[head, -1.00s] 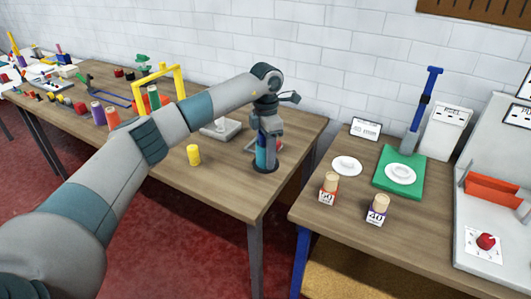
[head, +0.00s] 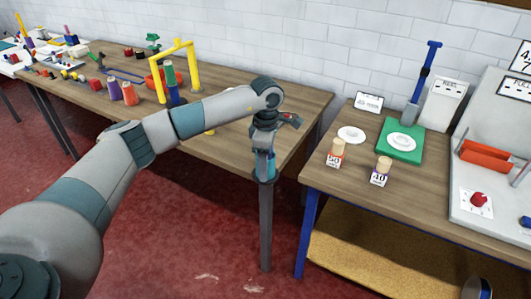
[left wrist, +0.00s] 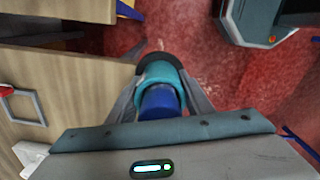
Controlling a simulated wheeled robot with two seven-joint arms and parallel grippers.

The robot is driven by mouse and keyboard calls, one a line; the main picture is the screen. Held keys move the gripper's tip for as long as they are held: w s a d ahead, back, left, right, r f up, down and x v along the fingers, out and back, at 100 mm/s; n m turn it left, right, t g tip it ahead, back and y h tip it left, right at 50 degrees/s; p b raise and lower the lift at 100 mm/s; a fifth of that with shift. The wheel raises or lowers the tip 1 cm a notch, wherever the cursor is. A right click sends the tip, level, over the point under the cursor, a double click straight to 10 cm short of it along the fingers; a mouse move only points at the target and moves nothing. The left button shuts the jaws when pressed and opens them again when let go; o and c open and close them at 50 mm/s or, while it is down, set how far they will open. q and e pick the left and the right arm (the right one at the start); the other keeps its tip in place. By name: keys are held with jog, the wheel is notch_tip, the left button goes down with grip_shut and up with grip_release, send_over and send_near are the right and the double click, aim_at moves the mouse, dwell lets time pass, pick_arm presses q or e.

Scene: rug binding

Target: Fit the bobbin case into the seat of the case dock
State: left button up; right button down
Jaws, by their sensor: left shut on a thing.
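My left gripper (head: 264,168) points down at the front right corner of the long wooden table. It is shut on a blue and teal cylinder with a dark round end, probably the bobbin case; this cylinder (left wrist: 162,85) shows between the fingers in the left wrist view. There it hangs over the red floor, just outside the table's edge, touching nothing but the fingers. I cannot pick out the case dock for certain; my arm covers part of the table. My right gripper is not in view.
The long table (head: 225,150) holds a yellow arch (head: 192,65), spools and small parts. A grey square frame (left wrist: 38,108) lies on the tabletop. Past a gap, a second table (head: 345,190) carries a green mat (head: 415,152) and two labelled spool stands. Open floor lies in front.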

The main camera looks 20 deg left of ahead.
pick_arm(q)
jog(key=s+d+f+m, duration=0.2)
jog(key=s+f+m, duration=0.1)
jog(key=s+m, duration=0.4)
jog(key=s+d+f+m, duration=0.3)
jog(key=s+m, duration=0.3)
jog(key=s, duration=0.3)
jog(key=s+d+f+m, duration=0.2)
jog(key=s+f+m, duration=0.1)
jog(key=s+m, duration=0.4)
jog(key=shift+s+d+f+m, duration=0.3)
jog(key=shift+s+d, duration=0.1)
jog(key=shift+s, duration=0.55)
